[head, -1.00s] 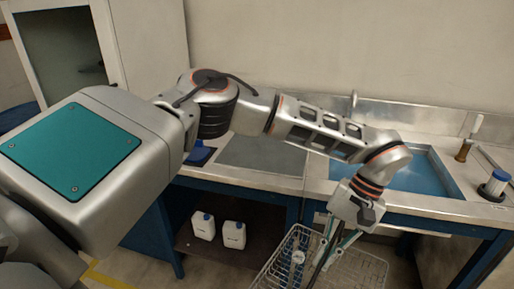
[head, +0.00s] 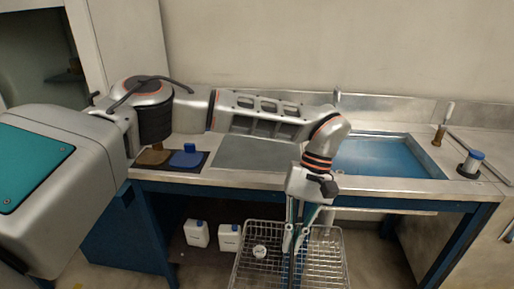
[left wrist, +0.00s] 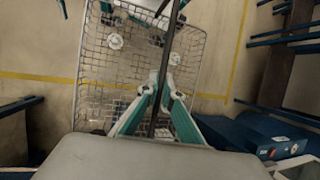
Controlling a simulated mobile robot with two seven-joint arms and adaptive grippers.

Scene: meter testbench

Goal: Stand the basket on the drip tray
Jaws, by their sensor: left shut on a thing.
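The wire basket (head: 325,262) hangs level from my left gripper (head: 296,240), in front of the bench and below its top. Small round white parts show inside the basket. A flat grey panel (head: 255,153) in the bench top, left of the blue basin, looks like the drip tray; it is bare, with my forearm over its back part. My right gripper is not in view.
The basin (head: 385,158) of blue liquid lies right of the panel. A blue item (head: 186,158) lies on a dark mat at the left.

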